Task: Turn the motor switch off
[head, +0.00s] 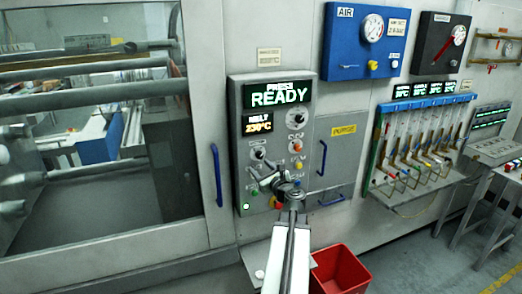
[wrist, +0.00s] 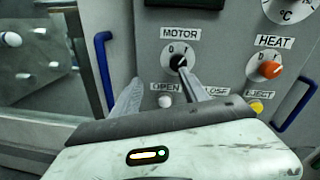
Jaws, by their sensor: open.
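The motor switch (wrist: 178,61) is a small black knob on a white dial with marks 0 and I, under the MOTOR label (wrist: 180,34). In the head view it is on the left of the grey control panel (head: 238,120), above my gripper (head: 262,174). In the wrist view my gripper (wrist: 158,77) is open and empty. Its right finger reaches up to the knob's lower edge; its left finger is left of the dial. I cannot tell whether the right finger touches the knob. The knob's pointing direction is hard to make out.
The orange HEAT knob (wrist: 271,69) is to the right. The OPEN button (wrist: 166,101) and yellow EJECT button (wrist: 256,107) are below, close to my fingers. Blue door handles (wrist: 104,72) stand out at the left and right. A red bin (head: 340,270) is on the floor.

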